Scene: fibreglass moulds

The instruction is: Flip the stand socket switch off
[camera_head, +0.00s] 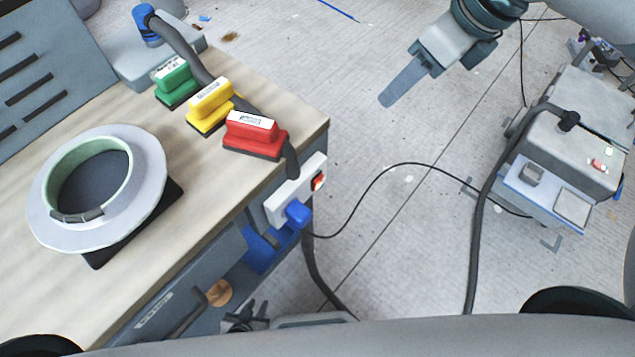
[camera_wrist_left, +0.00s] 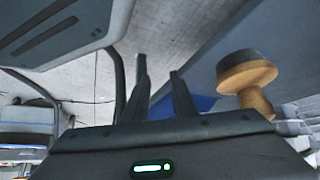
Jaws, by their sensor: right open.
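The white stand socket (camera_head: 281,203) is fixed at the right end of the workbench, below the top's edge. Its red switch (camera_head: 318,181) is near the far end; I cannot tell its position. A blue plug (camera_head: 297,213) sits in the socket. My left gripper (camera_head: 250,315) is low beside the bench drawers, below and apart from the socket. In the left wrist view its two fingers (camera_wrist_left: 158,80) stand apart with nothing between them. My right gripper (camera_head: 388,98) is open, above the floor right of the bench, away from the socket.
Green (camera_head: 174,82), yellow (camera_head: 210,106) and red (camera_head: 254,134) sanding blocks line the bench top (camera_head: 180,240). A ring-shaped mould (camera_head: 145,180) lies left. A grey hose runs past the blocks. A grey machine (camera_head: 570,150) stands right.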

